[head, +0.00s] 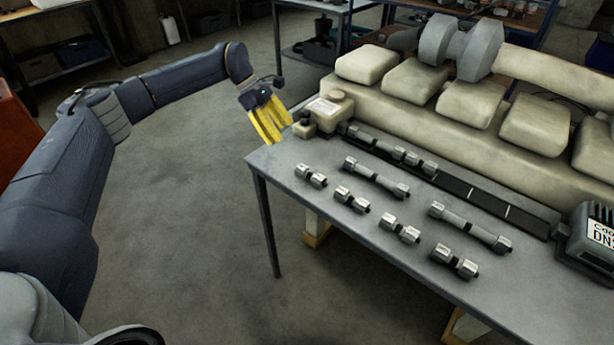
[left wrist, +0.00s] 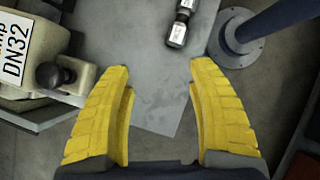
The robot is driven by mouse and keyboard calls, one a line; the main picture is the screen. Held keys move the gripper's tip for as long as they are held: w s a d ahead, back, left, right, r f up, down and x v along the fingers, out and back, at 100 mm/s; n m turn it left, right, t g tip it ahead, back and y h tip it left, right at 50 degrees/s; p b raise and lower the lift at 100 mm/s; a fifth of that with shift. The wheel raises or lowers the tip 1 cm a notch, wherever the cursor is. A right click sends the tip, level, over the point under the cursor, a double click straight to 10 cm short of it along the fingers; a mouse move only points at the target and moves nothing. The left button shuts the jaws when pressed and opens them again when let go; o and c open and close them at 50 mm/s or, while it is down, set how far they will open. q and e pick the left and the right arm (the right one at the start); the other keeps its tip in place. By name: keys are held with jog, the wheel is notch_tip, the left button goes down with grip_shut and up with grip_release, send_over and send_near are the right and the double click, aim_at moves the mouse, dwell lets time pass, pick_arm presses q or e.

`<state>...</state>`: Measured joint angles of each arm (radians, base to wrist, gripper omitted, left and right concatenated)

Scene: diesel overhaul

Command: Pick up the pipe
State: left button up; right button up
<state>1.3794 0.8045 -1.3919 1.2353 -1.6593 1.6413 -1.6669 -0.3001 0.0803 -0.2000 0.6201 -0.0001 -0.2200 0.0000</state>
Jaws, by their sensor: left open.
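Several grey metal pipe pieces lie on the grey table (head: 290,215) in the head view. The short ones include a pipe (head: 311,176) nearest the table's left corner. Longer pipes include one in the middle (head: 376,178) and one further right (head: 470,228). I cannot tell which pipe is meant. My left gripper (head: 279,138) has yellow fingers, open and empty, beside the table's far left corner. In the left wrist view, its fingers (left wrist: 160,82) are spread with nothing between them, and a pipe end (left wrist: 178,30) shows beyond them. My right gripper is not in view.
A beige container (head: 331,106) stands at the table's far left corner; its labelled side (left wrist: 18,48) shows in the left wrist view. A beige engine block (head: 450,140) runs along the back. A grey labelled box (head: 590,240) stands at right.

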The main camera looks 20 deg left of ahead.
aim_at(310, 174)
pick_arm(q)
jog(key=s+d+r+m+g+y, duration=0.1)
jog(key=s+d+r+m+y, duration=0.15)
jog(key=d+r+m, duration=0.3)
jog(key=shift+n, duration=0.35)
jog(key=x, duration=1.6)
jog(key=shift+s+f, duration=0.2)
jog(key=shift+f, duration=0.15)
jog(key=shift+c, duration=0.5)
grip_shut()
